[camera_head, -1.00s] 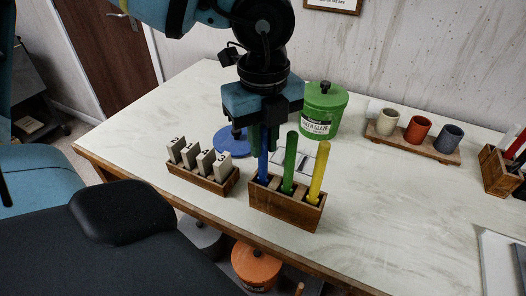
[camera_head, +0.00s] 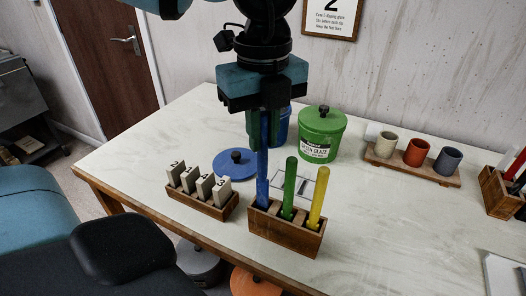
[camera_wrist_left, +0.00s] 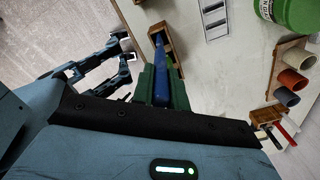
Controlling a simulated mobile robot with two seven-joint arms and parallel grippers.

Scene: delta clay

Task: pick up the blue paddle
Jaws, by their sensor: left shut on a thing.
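The blue paddle (camera_head: 263,180) stands upright between the fingers of my left gripper (camera_head: 264,140), which is shut on its upper part. Its lower end is at the blue slot of the wooden rack (camera_head: 285,235); I cannot tell whether it is clear of the slot. In the left wrist view the blue paddle (camera_wrist_left: 161,75) runs out between the green fingers toward the rack (camera_wrist_left: 167,38). The green paddle (camera_head: 289,185) and the yellow paddle (camera_head: 316,197) stand in the same rack. Dark jointed parts at the left of the wrist view may be my right gripper.
A holder of numbered tiles (camera_head: 203,200) stands left of the rack. Behind are a blue lid (camera_head: 235,165), a blue pot (camera_head: 284,125) partly hidden by my gripper, and a green glaze pot (camera_head: 320,140). Three cups sit on a wooden tray (camera_head: 393,168).

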